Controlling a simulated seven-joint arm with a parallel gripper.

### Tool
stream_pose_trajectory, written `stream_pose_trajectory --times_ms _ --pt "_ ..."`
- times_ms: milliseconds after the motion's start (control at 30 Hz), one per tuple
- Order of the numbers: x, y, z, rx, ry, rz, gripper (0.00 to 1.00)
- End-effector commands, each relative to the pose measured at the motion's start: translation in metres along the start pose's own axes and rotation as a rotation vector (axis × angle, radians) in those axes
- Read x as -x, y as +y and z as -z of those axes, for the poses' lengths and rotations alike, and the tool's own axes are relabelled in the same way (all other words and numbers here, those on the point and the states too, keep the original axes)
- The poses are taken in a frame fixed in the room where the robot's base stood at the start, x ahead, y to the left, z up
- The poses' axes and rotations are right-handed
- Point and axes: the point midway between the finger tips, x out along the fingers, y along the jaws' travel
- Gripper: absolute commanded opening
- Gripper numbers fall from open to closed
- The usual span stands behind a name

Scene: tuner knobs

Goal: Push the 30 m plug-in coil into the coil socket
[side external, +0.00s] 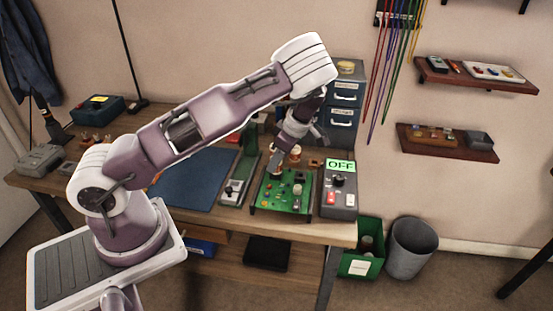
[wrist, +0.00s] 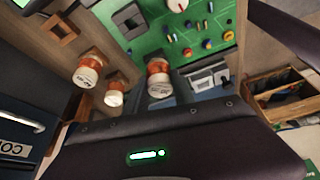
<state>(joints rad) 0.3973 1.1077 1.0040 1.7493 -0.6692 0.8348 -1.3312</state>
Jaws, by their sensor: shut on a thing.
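My gripper (side external: 273,168) points down at the back left of the green circuit board (side external: 274,200) in the side view. A coil with orange winding and a pale end (wrist: 158,78) sits close in front of my palm in the wrist view. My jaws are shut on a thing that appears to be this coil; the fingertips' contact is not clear. No coil label is readable, so I cannot confirm it is the 30 m one. The green board also shows in the wrist view (wrist: 175,45). I cannot pick out the coil socket with certainty.
Two similar coils (wrist: 87,70) (wrist: 114,92) stand on the wood beside the board. A wooden square frame (wrist: 61,30) lies near them. A grey box (side external: 338,200) reading OFF stands right of the board. Blue drawers (side external: 344,115) stand behind. A blue mat (side external: 190,178) lies left.

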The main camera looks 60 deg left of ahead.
Motion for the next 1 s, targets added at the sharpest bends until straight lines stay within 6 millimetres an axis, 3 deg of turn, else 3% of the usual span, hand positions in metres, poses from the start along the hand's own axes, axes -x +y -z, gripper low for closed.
stream_pose_trajectory --times_ms 300,333,433,767,1000 --pt "0.0 0.0 0.0 0.0 0.0 0.0 0.0" --pt "0.0 0.0 0.0 0.0 0.0 0.0 0.36" --pt "0.0 0.0 0.0 -0.001 0.0 0.0 0.55" --pt "0.004 0.001 -0.001 -0.001 -0.001 -0.002 0.55" --pt "0.051 0.001 -0.001 -0.003 -0.001 -0.004 0.55"
